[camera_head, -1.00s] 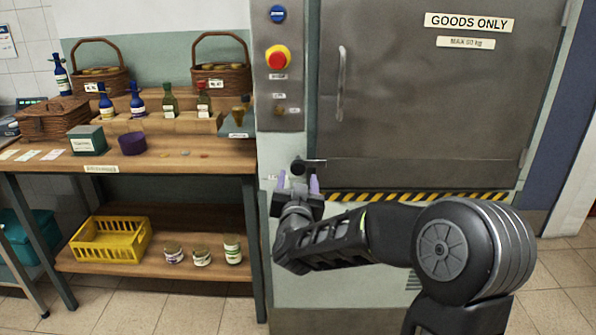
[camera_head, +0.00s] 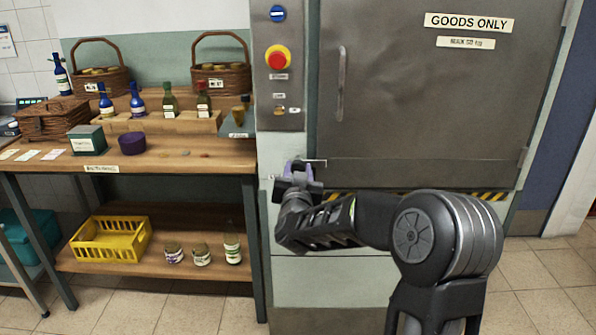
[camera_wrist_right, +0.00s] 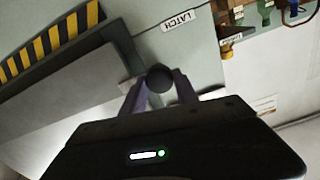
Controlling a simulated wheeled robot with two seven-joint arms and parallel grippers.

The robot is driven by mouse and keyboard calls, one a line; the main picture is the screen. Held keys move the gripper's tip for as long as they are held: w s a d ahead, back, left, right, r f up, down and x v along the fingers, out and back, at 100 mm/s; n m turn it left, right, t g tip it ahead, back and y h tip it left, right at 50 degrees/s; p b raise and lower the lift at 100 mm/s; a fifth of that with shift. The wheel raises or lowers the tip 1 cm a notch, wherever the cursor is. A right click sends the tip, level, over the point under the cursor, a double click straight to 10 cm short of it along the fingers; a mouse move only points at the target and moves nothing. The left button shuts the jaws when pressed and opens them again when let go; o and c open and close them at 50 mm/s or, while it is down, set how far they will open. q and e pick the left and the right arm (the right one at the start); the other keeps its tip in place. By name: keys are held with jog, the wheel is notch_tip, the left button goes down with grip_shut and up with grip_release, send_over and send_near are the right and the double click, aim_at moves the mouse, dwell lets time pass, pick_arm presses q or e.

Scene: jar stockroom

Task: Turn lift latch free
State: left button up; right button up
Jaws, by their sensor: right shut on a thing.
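The lift latch (camera_head: 314,161) is a small dark handle on the light frame below the left bottom corner of the grey goods lift door (camera_head: 425,90). My right gripper (camera_head: 298,169) is at the latch, its purple fingers shut on it. In the right wrist view the latch's round dark knob (camera_wrist_right: 159,78) sits between the two fingertips (camera_wrist_right: 157,90). A label reading LATCH (camera_wrist_right: 180,21) is on the panel beyond it. The gripper partly hides the latch in the head view. My left gripper is not in view.
A control panel (camera_head: 279,100) with a red button is above the latch. A wooden bench (camera_head: 215,155) with bottles, baskets and a purple tin stands at the left. A yellow crate (camera_head: 110,240) and jars are on its lower shelf. Hazard tape runs below the door.

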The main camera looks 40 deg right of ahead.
grip_shut()
dwell(0.9)
